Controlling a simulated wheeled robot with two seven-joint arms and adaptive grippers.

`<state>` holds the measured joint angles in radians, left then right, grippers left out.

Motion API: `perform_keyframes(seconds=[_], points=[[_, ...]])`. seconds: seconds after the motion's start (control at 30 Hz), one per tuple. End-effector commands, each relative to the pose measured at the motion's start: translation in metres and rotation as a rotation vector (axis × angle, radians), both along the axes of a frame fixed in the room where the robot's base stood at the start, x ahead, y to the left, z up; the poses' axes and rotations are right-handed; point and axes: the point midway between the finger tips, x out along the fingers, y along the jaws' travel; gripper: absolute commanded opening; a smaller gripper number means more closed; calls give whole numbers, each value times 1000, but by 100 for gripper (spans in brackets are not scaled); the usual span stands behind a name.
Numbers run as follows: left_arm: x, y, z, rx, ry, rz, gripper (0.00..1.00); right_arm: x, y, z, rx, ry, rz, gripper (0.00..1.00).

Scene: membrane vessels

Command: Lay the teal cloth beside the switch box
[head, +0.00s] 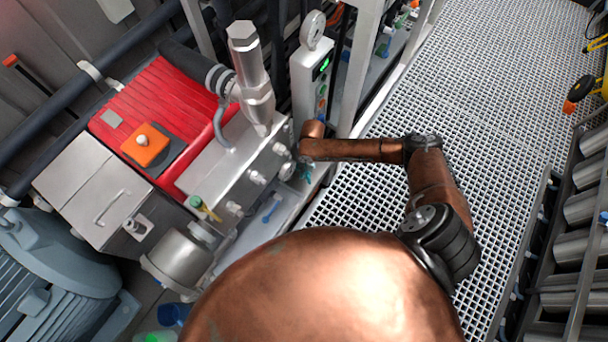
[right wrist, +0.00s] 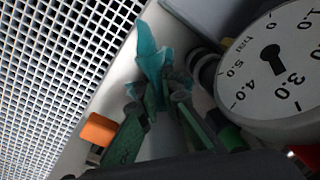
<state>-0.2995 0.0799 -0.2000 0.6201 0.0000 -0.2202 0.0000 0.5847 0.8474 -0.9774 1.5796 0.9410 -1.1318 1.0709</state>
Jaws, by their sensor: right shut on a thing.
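The teal cloth is a small crumpled piece, clearest in the right wrist view (right wrist: 152,58), where it sticks up from between the fingertips. My right gripper (right wrist: 160,98) is shut on it. In the head view only a little of the teal cloth (head: 306,173) shows, just below the end of my copper right arm, and the gripper is mostly hidden there. A grey upright box with a green display and coloured buttons (head: 306,78), apparently the switch box, stands just above the arm's end. My left gripper is not in view.
A pressure gauge (right wrist: 275,65) is close right of the gripper in the wrist view. A red pump unit (head: 155,110) and steel block (head: 240,160) stand left. A blue tool (head: 272,208) lies on the pale surface below. White grating (head: 490,90) spreads right.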

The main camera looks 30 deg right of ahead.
Motion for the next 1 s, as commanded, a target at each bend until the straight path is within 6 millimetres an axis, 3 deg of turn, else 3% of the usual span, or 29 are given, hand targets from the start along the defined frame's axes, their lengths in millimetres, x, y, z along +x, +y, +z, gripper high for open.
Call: perform_keyframes(seconds=[0.07, 0.1, 0.7, 1.0], points=[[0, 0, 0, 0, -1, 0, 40, 0, 0, 0, 0, 0, -1, 0], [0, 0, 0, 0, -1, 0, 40, 0, 0, 0, 0, 0, -1, 9], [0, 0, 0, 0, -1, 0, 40, 0, 1, 0, 1, 0, 1, 50], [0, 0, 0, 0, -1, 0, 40, 1, 5, 1, 7, -2, 5, 50]])
